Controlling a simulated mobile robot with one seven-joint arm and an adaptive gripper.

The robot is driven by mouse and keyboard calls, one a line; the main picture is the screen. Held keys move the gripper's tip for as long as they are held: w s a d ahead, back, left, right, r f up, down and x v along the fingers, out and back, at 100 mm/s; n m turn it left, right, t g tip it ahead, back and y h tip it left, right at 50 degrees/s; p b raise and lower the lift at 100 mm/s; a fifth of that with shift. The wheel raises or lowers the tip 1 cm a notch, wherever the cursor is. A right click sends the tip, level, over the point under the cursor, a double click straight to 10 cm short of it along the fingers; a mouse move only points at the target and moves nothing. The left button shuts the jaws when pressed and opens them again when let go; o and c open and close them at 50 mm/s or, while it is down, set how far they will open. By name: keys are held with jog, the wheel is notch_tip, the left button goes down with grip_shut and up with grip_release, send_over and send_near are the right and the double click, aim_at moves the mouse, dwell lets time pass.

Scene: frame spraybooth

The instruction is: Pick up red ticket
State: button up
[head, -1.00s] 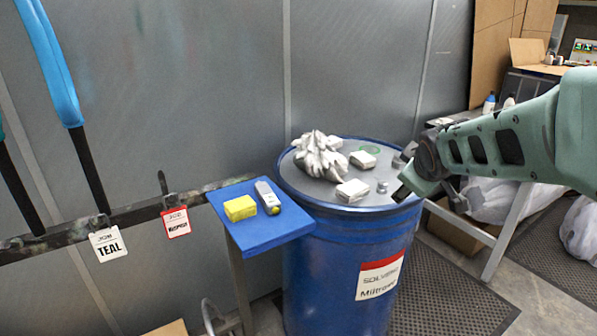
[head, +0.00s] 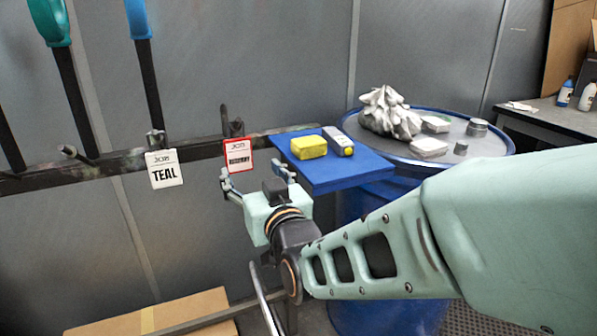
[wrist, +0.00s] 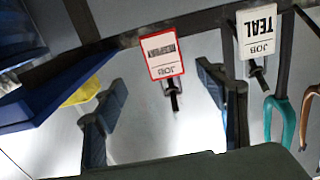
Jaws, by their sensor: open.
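The red ticket (head: 238,155), a white card with a red border and dark print, hangs from a peg on the dark wall rail. It also shows in the wrist view (wrist: 163,54), upside down, with its clip and peg below it. My gripper (head: 254,178) is open and empty, just below and in front of the ticket in the head view. In the wrist view the ticket lies beyond and between the two spread fingers (wrist: 158,100), apart from them.
A white TEAL ticket (head: 164,169) hangs left on the same rail (head: 110,165). A blue shelf (head: 345,172) right of the red ticket bears a yellow block (head: 308,147) and a grey device (head: 338,141). A blue drum (head: 480,150) stands behind it. A cardboard box (head: 150,318) lies below.

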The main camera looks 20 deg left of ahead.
aim_at(238, 145)
jog(key=w+a, duration=0.1)
jog(key=a, duration=0.1)
jog(key=w+a+r, duration=0.1)
jog(key=w+a, duration=0.1)
jog(key=shift+d+r+x, duration=0.1)
jog(key=shift+r+x, duration=0.05)
jog(key=shift+x, duration=0.75)
jog(key=shift+d+r+x, duration=0.1)
jog(key=shift+r+x, duration=0.05)
jog(key=shift+x, duration=0.7)
jog(key=shift+r+x, duration=0.15)
jog(key=shift+x, duration=0.75)
jog(key=shift+w, duration=0.2)
jog(key=c, duration=1.2)
jog(key=shift+o, duration=0.2)
jog(key=shift+d+r, duration=0.1)
jog(key=shift+r, duration=0.1)
